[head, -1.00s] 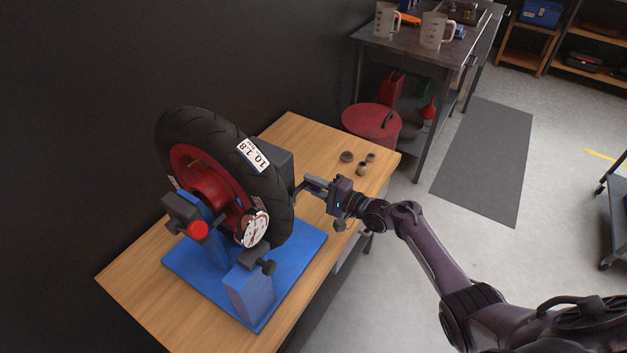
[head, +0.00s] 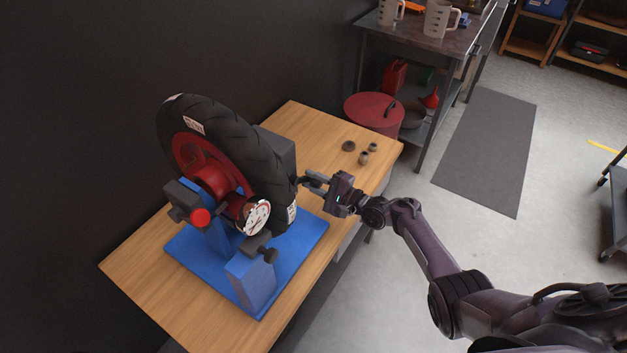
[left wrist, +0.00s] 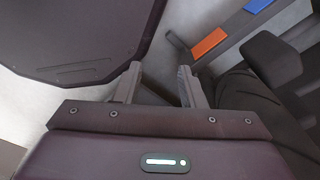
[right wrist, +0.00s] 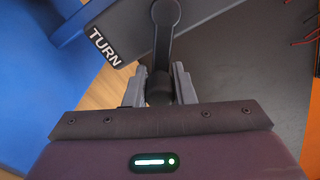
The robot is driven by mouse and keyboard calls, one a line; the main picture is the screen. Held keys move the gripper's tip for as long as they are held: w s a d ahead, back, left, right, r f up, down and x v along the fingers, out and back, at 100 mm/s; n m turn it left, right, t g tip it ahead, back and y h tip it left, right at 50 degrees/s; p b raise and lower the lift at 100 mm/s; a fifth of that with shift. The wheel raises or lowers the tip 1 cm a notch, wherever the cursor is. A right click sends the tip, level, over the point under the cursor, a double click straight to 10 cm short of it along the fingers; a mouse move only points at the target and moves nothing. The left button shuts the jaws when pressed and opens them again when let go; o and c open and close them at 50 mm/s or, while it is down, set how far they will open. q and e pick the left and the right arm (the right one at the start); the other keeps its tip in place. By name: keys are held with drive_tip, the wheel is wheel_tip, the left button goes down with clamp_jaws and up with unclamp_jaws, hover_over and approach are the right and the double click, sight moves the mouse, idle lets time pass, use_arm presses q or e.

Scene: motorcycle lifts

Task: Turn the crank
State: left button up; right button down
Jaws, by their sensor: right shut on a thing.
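The dark crank (right wrist: 162,45) shows in the right wrist view, its arm running down from a round hub beside a "TURN" label (right wrist: 103,46). My right gripper (right wrist: 158,88) is shut on the crank's dark handle. In the head view, my right gripper (head: 303,182) is at the right side of the wheel stand, and the crank there is mostly hidden behind the tyre. The stand carries a black tyre (head: 245,150) on a red rim (head: 205,165), with a white dial (head: 257,217) in front. My left gripper (left wrist: 158,80) is open and empty in the left wrist view.
The stand's blue base (head: 300,240) sits on a wooden bench (head: 320,130). Several small dark parts lie at the bench's far right, near a red lidded drum (head: 372,113). A dark wall is close behind. Open floor lies right of the bench.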

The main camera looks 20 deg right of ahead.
drive_tip(key=c, duration=1.2)
unclamp_jaws()
drive_tip(key=v, duration=0.8)
drive_tip(key=shift+w, duration=0.1)
